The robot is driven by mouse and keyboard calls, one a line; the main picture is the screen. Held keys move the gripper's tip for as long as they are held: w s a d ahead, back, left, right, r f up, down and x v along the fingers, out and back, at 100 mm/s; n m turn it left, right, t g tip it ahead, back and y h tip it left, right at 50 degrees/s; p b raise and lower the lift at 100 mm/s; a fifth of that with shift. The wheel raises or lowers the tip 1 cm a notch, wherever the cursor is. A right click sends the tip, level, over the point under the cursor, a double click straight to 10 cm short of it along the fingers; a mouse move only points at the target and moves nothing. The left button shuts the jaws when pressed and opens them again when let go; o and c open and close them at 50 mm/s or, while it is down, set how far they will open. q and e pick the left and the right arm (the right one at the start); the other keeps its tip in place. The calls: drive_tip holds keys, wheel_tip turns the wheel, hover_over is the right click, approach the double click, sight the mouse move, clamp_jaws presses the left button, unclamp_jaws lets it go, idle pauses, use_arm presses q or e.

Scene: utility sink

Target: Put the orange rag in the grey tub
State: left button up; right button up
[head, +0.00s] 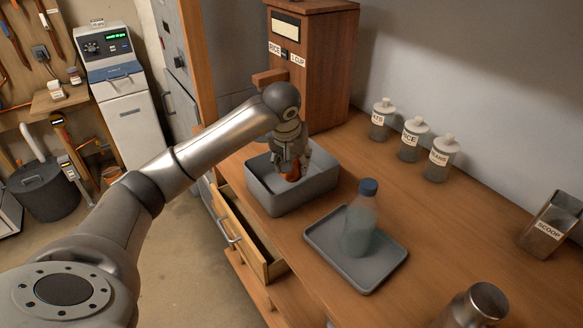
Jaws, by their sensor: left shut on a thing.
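The grey tub (297,197) is an open square container on the wooden counter, in front of the wooden dispenser box. My left gripper (291,168) points down into the tub's opening. It is shut on the orange rag (293,176), of which only a small orange-brown part shows between and below the fingers. The rag is within the tub's outline, but I cannot tell whether it touches the floor of the tub. My right gripper is not in view.
A grey tray (385,275) holding a blue-capped bottle (359,225) stands right of the tub. Labelled jars (411,139) line the wall. A metal scoop holder (550,225) and a metal canister (477,305) are at right. An open drawer (240,232) juts out below the counter.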

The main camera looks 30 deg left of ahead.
use_arm(q)
drive_tip(key=w+f, duration=0.1)
drive_tip(key=a+f, duration=0.1)
drive_tip(key=shift+w+a+f, duration=0.2)
drive_tip(key=shift+w+f, duration=0.1)
drive_tip(key=shift+w, duration=0.1)
drive_tip(key=shift+w+a+f+p, duration=0.1)
drive_tip(key=shift+a+f+p, duration=0.1)
drive_tip(key=shift+p, duration=0.1)
wheel_tip(320, 180, down, 3)
drive_tip(key=shift+w+r+p, duration=0.15)
drive_tip(key=shift+p, duration=0.7)
drive_tip(key=shift+f, duration=0.35)
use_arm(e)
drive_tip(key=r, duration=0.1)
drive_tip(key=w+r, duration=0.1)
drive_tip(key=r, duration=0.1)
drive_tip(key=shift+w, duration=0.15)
use_arm(q)
drive_tip(key=shift+f, duration=0.1)
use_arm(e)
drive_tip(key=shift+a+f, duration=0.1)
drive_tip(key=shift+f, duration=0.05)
use_arm(q)
drive_tip(key=o, duration=0.9)
drive_tip(key=shift+o, duration=0.2)
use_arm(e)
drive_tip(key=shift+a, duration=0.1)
